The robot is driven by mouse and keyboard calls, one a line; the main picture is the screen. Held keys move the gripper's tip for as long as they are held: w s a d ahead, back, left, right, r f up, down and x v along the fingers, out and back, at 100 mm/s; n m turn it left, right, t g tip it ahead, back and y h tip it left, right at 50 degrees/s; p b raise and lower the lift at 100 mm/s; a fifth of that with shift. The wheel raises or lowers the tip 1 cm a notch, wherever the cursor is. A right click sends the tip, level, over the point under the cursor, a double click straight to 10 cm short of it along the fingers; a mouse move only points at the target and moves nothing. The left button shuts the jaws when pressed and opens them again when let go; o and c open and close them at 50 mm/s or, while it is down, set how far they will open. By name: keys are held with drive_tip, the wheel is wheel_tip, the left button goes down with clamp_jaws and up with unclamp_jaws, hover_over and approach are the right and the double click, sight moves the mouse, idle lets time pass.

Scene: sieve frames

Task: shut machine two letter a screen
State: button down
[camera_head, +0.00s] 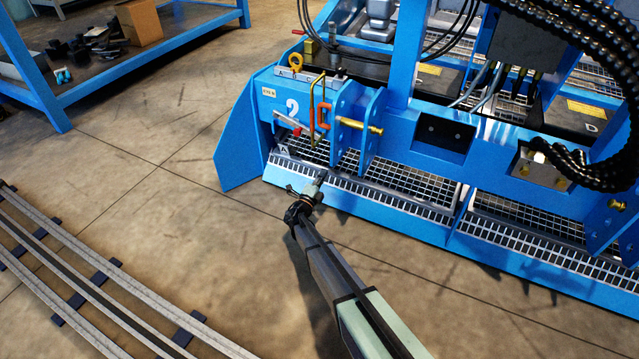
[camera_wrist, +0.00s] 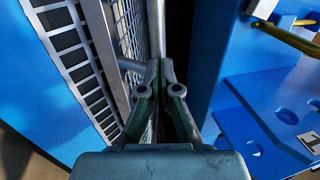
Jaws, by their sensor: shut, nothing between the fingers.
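The blue machine marked 2 (camera_head: 292,106) stands at the upper middle of the head view. Its screen A, a grey metal mesh panel (camera_head: 400,180) with a slotted front edge, lies low in the machine front by the letter A (camera_head: 284,150). My gripper (camera_head: 319,178) is at the left part of this screen, at its front edge. In the wrist view, my gripper (camera_wrist: 160,66) is shut and empty, with its fingertips close to a grey metal bar. The mesh (camera_wrist: 132,25) is left of the fingers, and a dark gap is on their right. I cannot tell whether the fingertips touch the bar.
An orange handle (camera_head: 323,118) and a brass pin (camera_head: 358,125) stick out above the screen. Black ribbed hoses (camera_head: 590,165) hang at right. A blue workbench (camera_head: 45,75) stands at upper left; rails (camera_head: 85,275) run at lower left. Floor between is clear.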

drive_tip(key=shift+w, duration=0.15)
drive_tip(key=p+x, duration=0.5)
drive_tip(key=shift+w+r, duration=0.1)
drive_tip(key=shift+r, duration=0.05)
idle(0.5)
drive_tip(key=shift+p, duration=0.3)
drive_tip(key=p+v, duration=0.4)
drive_tip(key=v, duration=1)
drive_tip(key=shift+s+f, duration=0.2)
drive_tip(key=shift+s, duration=0.2)
